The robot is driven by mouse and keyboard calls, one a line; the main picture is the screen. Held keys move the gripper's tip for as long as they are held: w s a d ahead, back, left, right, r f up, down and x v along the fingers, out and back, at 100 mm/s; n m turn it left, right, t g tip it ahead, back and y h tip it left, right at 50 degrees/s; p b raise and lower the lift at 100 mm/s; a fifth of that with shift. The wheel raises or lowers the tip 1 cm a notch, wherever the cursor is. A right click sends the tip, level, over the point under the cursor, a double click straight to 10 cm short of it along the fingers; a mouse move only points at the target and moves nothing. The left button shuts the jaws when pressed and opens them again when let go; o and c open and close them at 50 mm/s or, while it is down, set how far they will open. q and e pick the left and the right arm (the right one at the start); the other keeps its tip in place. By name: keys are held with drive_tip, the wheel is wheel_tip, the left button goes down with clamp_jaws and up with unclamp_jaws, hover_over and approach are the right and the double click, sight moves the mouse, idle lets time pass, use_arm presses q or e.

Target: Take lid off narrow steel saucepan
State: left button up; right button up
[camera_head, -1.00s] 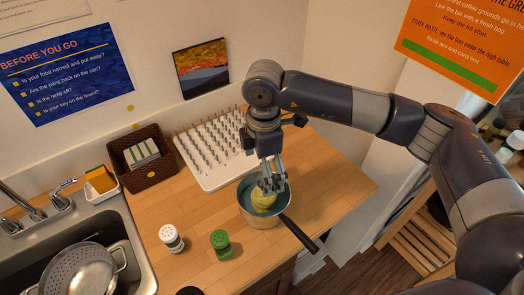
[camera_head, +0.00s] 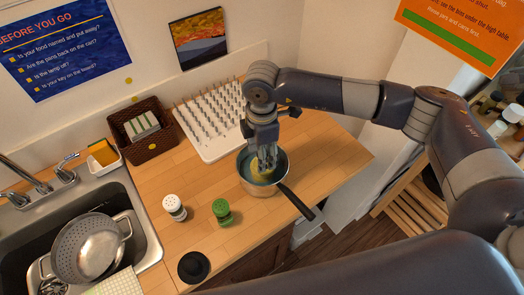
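The narrow steel saucepan (camera_head: 262,189) stands on the wooden counter, its dark handle (camera_head: 297,203) pointing to the lower right. Its inside looks bluish, and a yellow rounded thing (camera_head: 262,174) shows within the rim, partly covered by my fingers. I see no clear lid on the saucepan. My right gripper (camera_head: 267,166) points down over the pan, its fingertips at the yellow thing; whether they grip it cannot be told. A black round thing with a raised middle (camera_head: 193,267), perhaps a lid, lies at the counter's front edge. My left gripper is out of view.
A white shaker (camera_head: 175,208) and a green shaker (camera_head: 222,212) stand left of the pan. A white peg rack (camera_head: 215,148) is behind it, with a brown basket (camera_head: 157,152) beside that. The sink (camera_head: 142,252) holds a colander (camera_head: 90,248). The counter right of the pan is clear.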

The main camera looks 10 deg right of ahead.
drive_tip(key=c, duration=0.9)
drive_tip(key=shift+o, duration=1.1)
drive_tip(key=shift+s, duration=0.1)
drive_tip(key=shift+f, duration=0.1)
clamp_jaws()
drive_tip(key=shift+r+p, duration=0.4)
drive_tip(key=shift+r, duration=0.8)
drive_tip(key=shift+r+p, duration=1.6)
drive_tip(key=shift+r, duration=1.4)
